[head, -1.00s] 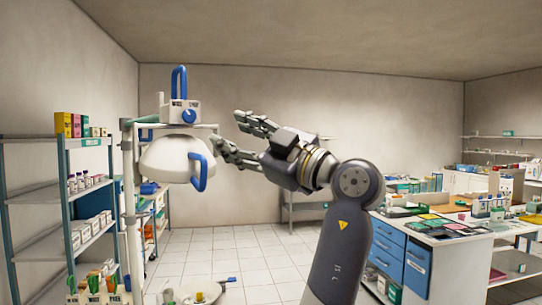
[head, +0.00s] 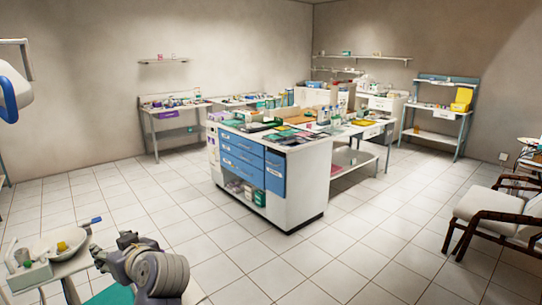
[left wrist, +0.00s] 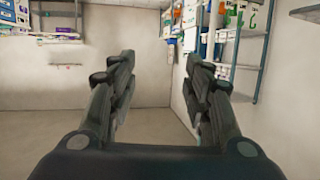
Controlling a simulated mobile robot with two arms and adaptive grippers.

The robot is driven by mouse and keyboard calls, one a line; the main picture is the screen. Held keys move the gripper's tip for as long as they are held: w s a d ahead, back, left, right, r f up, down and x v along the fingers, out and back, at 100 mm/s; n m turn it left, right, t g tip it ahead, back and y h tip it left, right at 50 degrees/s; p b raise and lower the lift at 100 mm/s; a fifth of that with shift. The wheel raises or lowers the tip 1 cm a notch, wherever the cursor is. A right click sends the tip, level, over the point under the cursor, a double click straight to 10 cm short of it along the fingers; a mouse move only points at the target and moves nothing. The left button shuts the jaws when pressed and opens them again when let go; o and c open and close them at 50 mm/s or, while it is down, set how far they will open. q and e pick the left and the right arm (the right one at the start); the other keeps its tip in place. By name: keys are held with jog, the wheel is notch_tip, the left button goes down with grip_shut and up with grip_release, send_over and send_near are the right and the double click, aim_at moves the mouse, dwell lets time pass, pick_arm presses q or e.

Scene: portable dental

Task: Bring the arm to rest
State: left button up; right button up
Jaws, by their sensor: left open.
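My left gripper (head: 114,250) shows at the bottom left of the head view, low beside a small tray stand, with its wrist at the lower frame edge. In the left wrist view, its two dark fingers (left wrist: 157,70) stand well apart with nothing between them. The rest of my left arm is mostly out of the head view. My right arm and gripper do not show.
A tray (head: 70,257) with small items stands left of the gripper. A white cabinet with blue drawers (head: 242,158) stands mid-room, and a cushioned chair (head: 488,212) at right. Tiled floor between is clear. Shelves (left wrist: 243,65) show at right in the wrist view.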

pick_arm(q)
jog(key=s+d+f+m+g+h, duration=0.1)
jog(key=s+f+m+h, duration=0.15)
jog(key=f, duration=0.45)
jog(key=s+d+f+m+h, duration=0.1)
jog(key=s+d+f+m, duration=0.1)
jog(key=s+f, duration=0.35)
jog(key=s+d+f+m+g+h, duration=0.2)
jog(key=s+d+f+m+h, duration=0.3)
jog(key=s+f, duration=0.55)
jog(key=s+d+f+m+g+h, duration=0.3)
jog(key=s+d+f, duration=0.35)
jog(key=s, duration=0.65)
jog(key=s+f, duration=0.3)
jog(key=f, duration=2.5)
jog(key=s+a+f+g, duration=0.2)
jog(key=s+a+f, duration=0.1)
jog(key=s+f, duration=1.1)
jog(key=shift+s+a, duration=0.2)
jog(key=shift+s, duration=0.8)
